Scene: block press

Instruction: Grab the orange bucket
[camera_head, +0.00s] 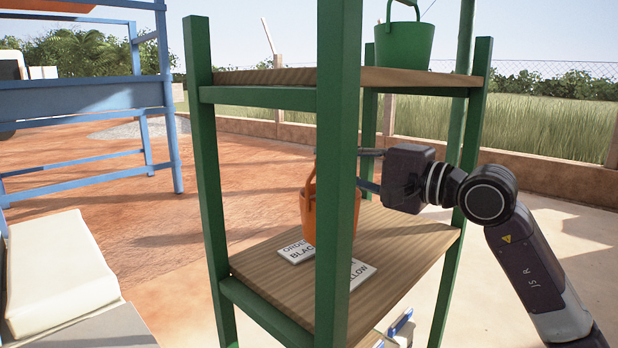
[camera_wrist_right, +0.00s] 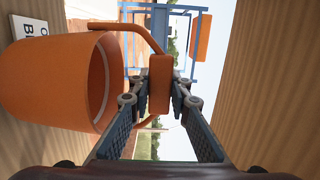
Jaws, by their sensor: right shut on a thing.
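The orange bucket (camera_head: 309,216) is at the lower wooden shelf of the green rack, partly hidden behind a green post in the head view. Its open mouth and side fill the left of the right wrist view (camera_wrist_right: 58,82). Its handle is raised, with a thick orange grip (camera_wrist_right: 159,82) in the middle. My right gripper (camera_wrist_right: 160,92) is shut on that grip, one finger on each side. In the head view its fingertips are hidden by the post. I cannot tell whether the bucket's base touches the shelf. My left gripper is not in view.
A white lettered sign (camera_head: 355,272) lies on the lower shelf (camera_head: 410,240). The upper shelf (camera_head: 275,77) is above my right gripper and bears a green bucket (camera_head: 404,45). Green posts (camera_head: 338,120) stand close to the orange bucket. A blue frame (camera_head: 85,98) stands at left.

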